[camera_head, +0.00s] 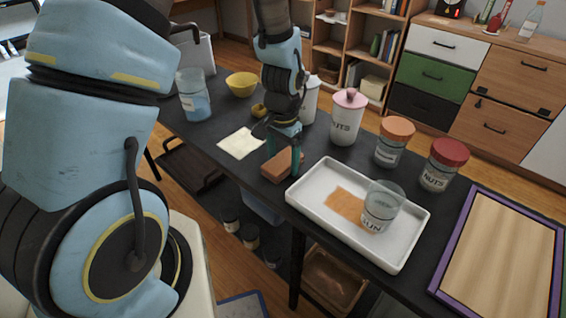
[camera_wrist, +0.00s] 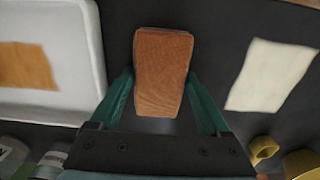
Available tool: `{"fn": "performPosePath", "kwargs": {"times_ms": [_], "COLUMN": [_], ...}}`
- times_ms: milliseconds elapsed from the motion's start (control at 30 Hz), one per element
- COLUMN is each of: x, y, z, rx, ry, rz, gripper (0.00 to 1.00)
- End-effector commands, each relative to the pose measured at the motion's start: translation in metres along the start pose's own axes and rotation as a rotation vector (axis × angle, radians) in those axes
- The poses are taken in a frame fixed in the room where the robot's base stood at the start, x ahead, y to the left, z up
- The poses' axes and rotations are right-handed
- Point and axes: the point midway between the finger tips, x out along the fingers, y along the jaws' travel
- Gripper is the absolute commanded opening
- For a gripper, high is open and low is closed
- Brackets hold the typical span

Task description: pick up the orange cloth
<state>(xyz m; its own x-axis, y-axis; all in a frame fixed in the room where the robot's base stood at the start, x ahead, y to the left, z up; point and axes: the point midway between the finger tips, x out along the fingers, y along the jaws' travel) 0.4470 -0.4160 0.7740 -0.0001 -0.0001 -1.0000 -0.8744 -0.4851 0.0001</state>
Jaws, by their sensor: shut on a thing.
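The orange cloth (camera_head: 344,204) lies flat in a white tray (camera_head: 302,198), partly behind a clear jar; it also shows at the left of the wrist view (camera_wrist: 25,66). My gripper (camera_head: 284,157) is left of the tray, apart from the cloth, and points down. Its green fingers are shut on an orange-brown block (camera_head: 277,170). The block (camera_wrist: 163,72) fills the space between the fingers in the wrist view. I cannot tell whether the block touches the table.
A clear jar (camera_head: 379,210) stands in the tray. A cream cloth (camera_head: 240,144) lies left of my gripper. Lidded jars, including a pink-lidded one (camera_head: 347,118), stand behind the tray. A yellow bowl (camera_head: 241,84) and a blue-filled jar (camera_head: 193,97) are farther left. A purple-framed board (camera_head: 508,250) lies at right.

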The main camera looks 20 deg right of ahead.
Motion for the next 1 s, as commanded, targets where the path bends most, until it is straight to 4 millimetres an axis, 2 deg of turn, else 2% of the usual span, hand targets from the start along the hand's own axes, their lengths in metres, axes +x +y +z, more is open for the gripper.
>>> {"fn": "performPosePath", "kwargs": {"times_ms": [267, 700, 833, 1000], "x": [-0.012, -0.085, -0.097, -0.101], "y": [0.000, 0.000, 0.000, 0.000], "z": [-0.001, -0.001, -0.001, 0.000], "rx": [-0.001, -0.001, 0.000, 0.000], "ry": [0.003, 0.004, 0.002, 0.000], "rz": [-0.001, -0.001, 0.000, 0.000], "gripper": [0.26, 0.26, 0.26, 0.26]}}
